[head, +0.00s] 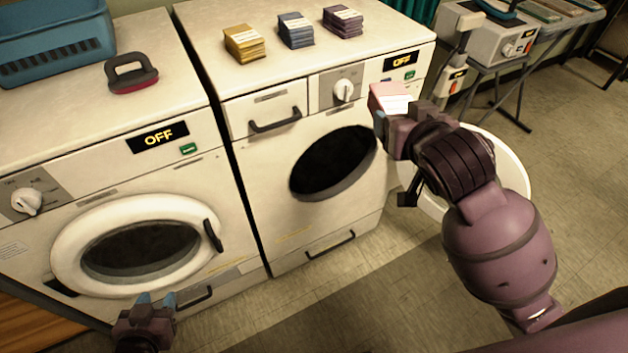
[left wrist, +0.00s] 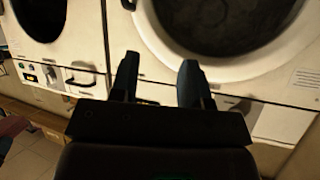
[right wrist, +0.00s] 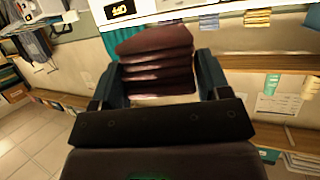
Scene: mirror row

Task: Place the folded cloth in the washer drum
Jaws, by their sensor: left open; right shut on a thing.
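My right gripper (head: 394,112) is shut on a folded cloth (head: 390,94), pink with a pale label in the head view. In the right wrist view the cloth (right wrist: 155,62) looks dark red, in stacked folds between the fingers. It is in front of the right washer's upper right part, above and right of the dark drum opening (head: 330,162). That washer's round door (head: 515,175) stands swung open to the right, partly hidden by my right arm. My left gripper (head: 155,303) is open and empty, low before the left washer; its fingers also show in the left wrist view (left wrist: 158,78).
The left washer's round door (head: 70,240) is shut. Both washers show OFF. Yellow (head: 244,43), blue-grey (head: 295,30) and purple (head: 342,21) folded stacks lie on the right washer. A blue basket (head: 60,50) and a red-based brush (head: 131,78) sit on the left one.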

